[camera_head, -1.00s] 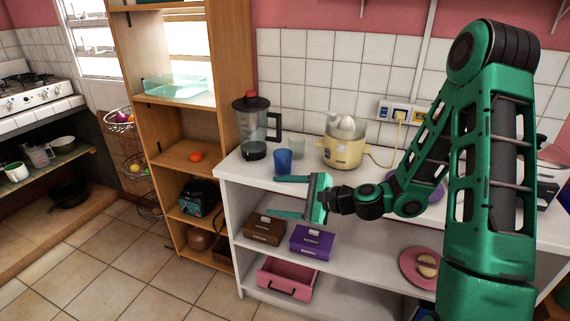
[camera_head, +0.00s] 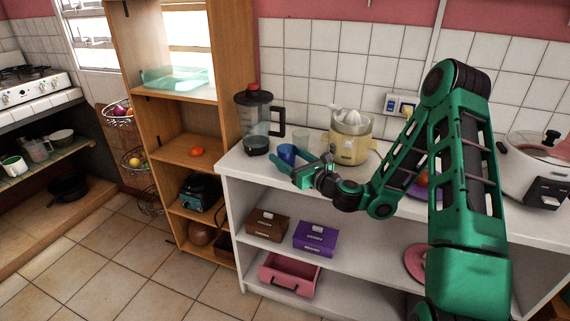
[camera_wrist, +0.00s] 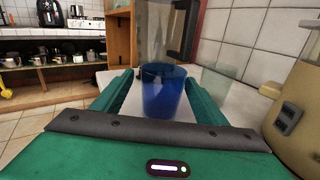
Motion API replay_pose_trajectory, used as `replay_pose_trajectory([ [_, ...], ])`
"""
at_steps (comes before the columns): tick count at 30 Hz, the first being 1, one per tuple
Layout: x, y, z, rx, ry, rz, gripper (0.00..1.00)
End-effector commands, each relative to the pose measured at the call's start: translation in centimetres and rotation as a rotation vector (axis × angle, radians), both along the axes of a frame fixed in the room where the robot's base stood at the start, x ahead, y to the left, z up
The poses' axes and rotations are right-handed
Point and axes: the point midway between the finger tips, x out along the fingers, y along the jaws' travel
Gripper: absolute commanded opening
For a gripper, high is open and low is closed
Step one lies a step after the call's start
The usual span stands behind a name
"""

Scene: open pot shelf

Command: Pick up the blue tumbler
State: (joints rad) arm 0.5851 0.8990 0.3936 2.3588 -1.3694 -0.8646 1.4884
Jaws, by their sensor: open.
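The blue tumbler (camera_head: 287,153) stands upright on the white counter, between the blender and the juicer. In the head view the gripper hides the tumbler's lower part.
A blender (camera_head: 256,125) stands behind and left of the tumbler. A clear glass (camera_head: 301,139) is just behind it. A cream juicer (camera_head: 350,138) stands close on the right. The tiled wall (camera_head: 300,85) is behind them. The counter's front edge (camera_head: 232,171) lies below my gripper.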

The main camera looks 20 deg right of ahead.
Motion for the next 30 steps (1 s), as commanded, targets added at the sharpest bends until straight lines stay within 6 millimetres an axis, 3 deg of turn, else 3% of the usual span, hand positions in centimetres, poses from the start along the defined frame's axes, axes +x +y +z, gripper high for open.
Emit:
replay_pose_trajectory([
  [5, 1.0, 0.2, 0.0, -0.002, -0.002, -0.001, 0.66],
  [15, 4.9, 1.6, -0.2, -0.002, -0.002, 0.0, 0.66],
  [24, 5.4, 1.7, -0.2, -0.001, 0.0, -0.002, 0.66],
  [26, 5.4, 1.7, -0.3, -0.001, 0.0, -0.002, 0.54],
  [30, 5.4, 1.7, -0.3, -0.001, 0.0, -0.002, 0.21],
])
